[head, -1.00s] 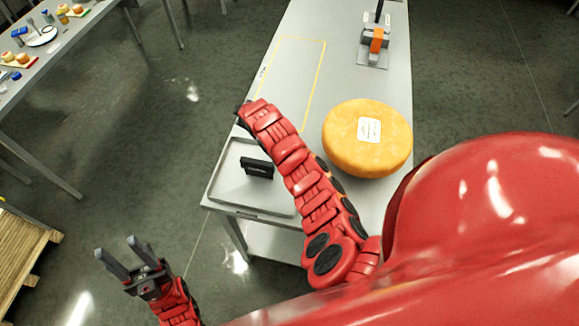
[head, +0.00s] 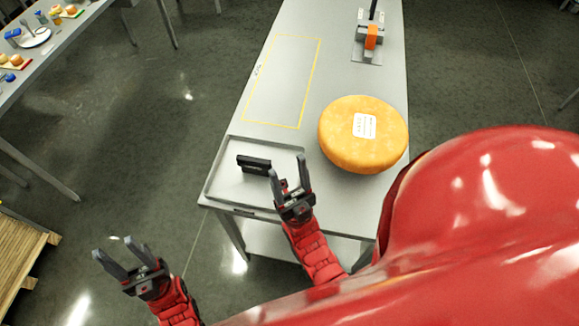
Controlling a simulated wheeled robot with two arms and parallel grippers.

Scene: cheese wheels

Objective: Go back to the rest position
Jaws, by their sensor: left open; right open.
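My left gripper (head: 120,254) is open and empty, over the floor at the lower left, apart from the table. My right gripper (head: 287,174) is open and empty, with its fingers over the front right part of the grey tray (head: 222,181). An orange cheese wheel (head: 345,142) with a white label lies on the table (head: 298,28), to the right of my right gripper and apart from it.
A yellow outlined area (head: 262,95) on the table is empty. A device with an orange part (head: 371,37) stands at the back. A wooden pallet (head: 22,259) is at lower left.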

